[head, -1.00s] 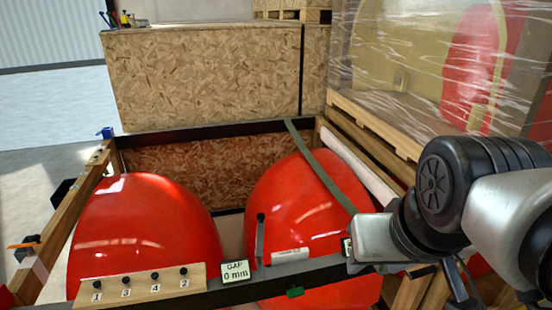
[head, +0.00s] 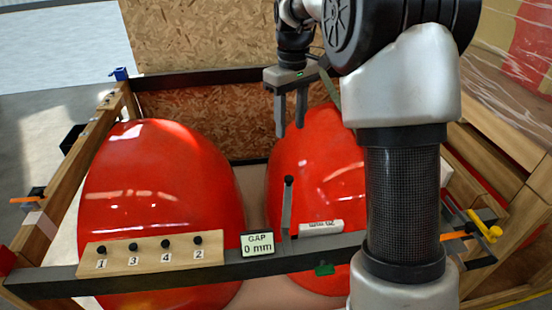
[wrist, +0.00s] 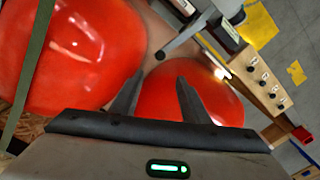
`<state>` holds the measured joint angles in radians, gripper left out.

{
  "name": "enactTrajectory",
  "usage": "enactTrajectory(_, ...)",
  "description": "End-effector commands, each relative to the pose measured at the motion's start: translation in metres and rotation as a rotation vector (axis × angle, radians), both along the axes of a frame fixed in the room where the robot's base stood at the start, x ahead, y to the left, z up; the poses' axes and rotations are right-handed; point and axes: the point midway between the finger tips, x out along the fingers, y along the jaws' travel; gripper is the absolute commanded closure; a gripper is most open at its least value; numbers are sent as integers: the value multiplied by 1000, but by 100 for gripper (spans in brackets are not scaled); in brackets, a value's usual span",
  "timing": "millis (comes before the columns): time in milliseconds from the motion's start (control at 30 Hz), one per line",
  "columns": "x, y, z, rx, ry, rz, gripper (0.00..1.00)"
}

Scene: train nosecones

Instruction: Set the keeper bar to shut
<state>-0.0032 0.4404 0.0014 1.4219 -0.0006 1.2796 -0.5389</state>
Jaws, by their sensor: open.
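The keeper bar appears to be the slim grey bar with a black knob (head: 287,208), standing upright from the front rail between the two red nosecones. It also shows in the wrist view (wrist: 182,38), with its knob end just beyond my fingertips. A white label (head: 321,228) lies right of its foot; its print is too small to read.
The left nosecone (head: 155,190) fills the crate's left half. A yellow-handled clamp (head: 485,227) sits at right.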

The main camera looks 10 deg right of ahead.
Motion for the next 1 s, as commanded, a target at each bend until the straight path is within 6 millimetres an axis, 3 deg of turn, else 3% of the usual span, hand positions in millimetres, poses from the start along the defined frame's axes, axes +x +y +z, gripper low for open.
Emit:
enactTrajectory(167, -1, 0, -23, 0, 4, 0, 58)
enactTrajectory(700, -1, 0, -137, 0, 4, -2, 58)
enactTrajectory(1000, -1, 0, -169, 0, 0, -2, 58)
